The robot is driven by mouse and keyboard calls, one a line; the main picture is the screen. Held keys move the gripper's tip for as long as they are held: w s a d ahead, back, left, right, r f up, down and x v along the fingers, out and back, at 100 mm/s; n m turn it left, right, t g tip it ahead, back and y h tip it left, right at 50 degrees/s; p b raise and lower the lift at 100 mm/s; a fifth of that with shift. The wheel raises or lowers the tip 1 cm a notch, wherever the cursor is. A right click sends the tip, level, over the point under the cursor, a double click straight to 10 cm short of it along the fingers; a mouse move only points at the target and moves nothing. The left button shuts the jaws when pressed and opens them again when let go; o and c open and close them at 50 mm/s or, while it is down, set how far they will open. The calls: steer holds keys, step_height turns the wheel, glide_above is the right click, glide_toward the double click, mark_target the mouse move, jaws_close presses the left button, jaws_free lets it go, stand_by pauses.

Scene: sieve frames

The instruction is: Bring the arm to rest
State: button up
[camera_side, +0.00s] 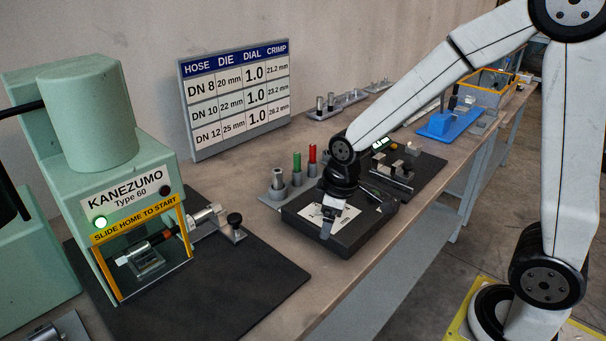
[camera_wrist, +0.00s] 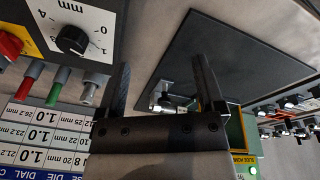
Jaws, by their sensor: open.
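My white arm reaches in from the right in the side view. My gripper (camera_side: 328,222) hangs over the near left part of a black box with a white dial plate (camera_side: 345,214). In the wrist view my gripper (camera_wrist: 163,78) has its two dark fingers spread wide apart with nothing between them. The box's dial knob (camera_wrist: 74,40) shows at the upper left there, to one side of the fingers. In the side view the gripper hides part of the dial plate, and I cannot tell the exact gap between fingertips and box.
A green press (camera_side: 120,150) with a lit green lamp and a yellow-edged clear guard stands at left on a black mat (camera_side: 262,283). Grey, green and red posts (camera_side: 297,162) stand behind the box. A chart board (camera_side: 238,98) is at the back. A blue fixture (camera_side: 448,124) stands further right.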

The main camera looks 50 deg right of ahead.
steer(key=s+d+f+m, duration=0.1)
steer(key=s+m, duration=0.4)
steer(key=s, duration=0.2)
steer(key=shift+s+f, duration=0.35)
steer(key=shift+d, duration=0.1)
